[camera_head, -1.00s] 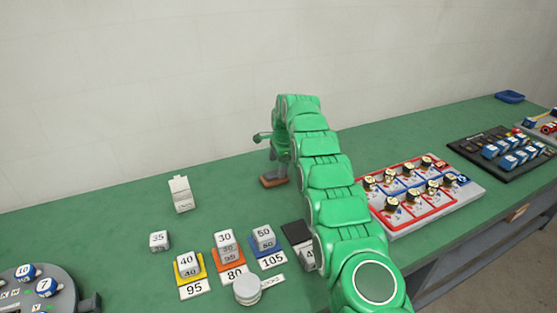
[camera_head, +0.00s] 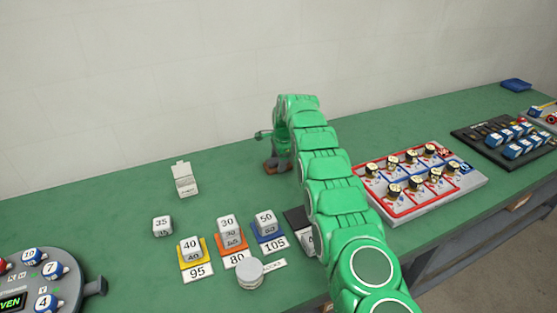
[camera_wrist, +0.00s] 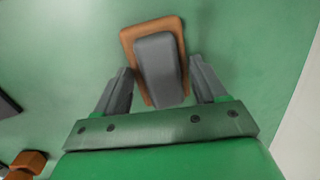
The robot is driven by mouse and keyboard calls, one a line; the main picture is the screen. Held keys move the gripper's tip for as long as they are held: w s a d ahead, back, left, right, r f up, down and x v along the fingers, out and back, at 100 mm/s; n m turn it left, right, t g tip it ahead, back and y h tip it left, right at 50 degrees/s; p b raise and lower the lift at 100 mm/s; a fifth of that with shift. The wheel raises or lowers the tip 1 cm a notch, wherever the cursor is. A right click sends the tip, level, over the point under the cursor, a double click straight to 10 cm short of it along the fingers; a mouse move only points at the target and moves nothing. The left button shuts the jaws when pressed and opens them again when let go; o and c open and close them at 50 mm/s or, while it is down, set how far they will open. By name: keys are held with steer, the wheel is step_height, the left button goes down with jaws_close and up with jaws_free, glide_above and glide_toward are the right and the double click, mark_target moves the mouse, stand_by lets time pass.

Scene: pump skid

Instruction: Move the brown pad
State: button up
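The brown pad (camera_wrist: 128,35) lies on the green bench in the wrist view, with a grey block (camera_wrist: 160,68) on top of it. My gripper (camera_wrist: 161,66) is open, with one finger on each side of the grey block. Narrow gaps seem to show beside the block, but contact is hard to judge. In the head view the brown pad (camera_head: 271,169) is small, near the wall, below my gripper (camera_head: 279,157). My green arm hides part of the bench beside it.
Numbered grey blocks on yellow (camera_head: 206,244), orange and blue pads stand in front, left of my arm. A white hinged box (camera_head: 184,180) stands nearer the pad. A red-lined tray (camera_head: 470,190) of knobs lies right. Another brown block (camera_wrist: 28,160) shows in the wrist view's lower left corner.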

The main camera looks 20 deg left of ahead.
steer(key=shift+c, duration=0.8)
steer(key=shift+s+a, duration=3.45)
steer(key=shift+a, duration=0.2)
steer(key=shift+s+a, duration=3.4)
steer(key=shift+a, duration=0.2)
steer(key=o, duration=1.1)
steer(key=r, duration=0.2)
steer(key=d+r, duration=0.1)
steer(key=r, duration=0.4)
steer(key=shift+s+d+r, duration=0.15)
steer(key=shift+r, duration=0.15)
